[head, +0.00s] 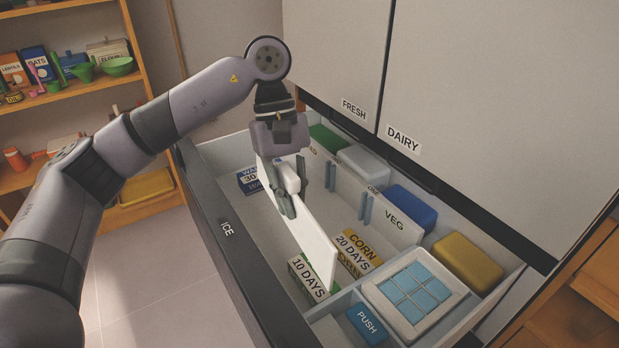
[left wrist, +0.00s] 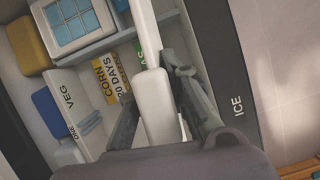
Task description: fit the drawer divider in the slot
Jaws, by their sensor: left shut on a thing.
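My left gripper (head: 287,208) is shut on the raised grip of the white drawer divider (head: 318,240). The divider is upright above the open drawer's front compartment. In the left wrist view the divider (left wrist: 144,20) runs away between my fingers (left wrist: 155,105). Blue-grey slot ribs (head: 330,173) stand on the inner VEG wall (head: 395,222), with another pair (head: 366,208) further right. The divider appears apart from these ribs and angled to that wall. Whether its lower edge touches the floor is hidden. My right gripper is not in view.
The CORN box (head: 358,248), 10 DAYS box (head: 307,278) and a blue box (head: 250,181) lie in the front compartment. Behind the VEG wall are blue (head: 410,206) and yellow (head: 467,262) containers. An ice tray (head: 415,291) sits at right. Fridge doors (head: 480,100) overhang the back.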

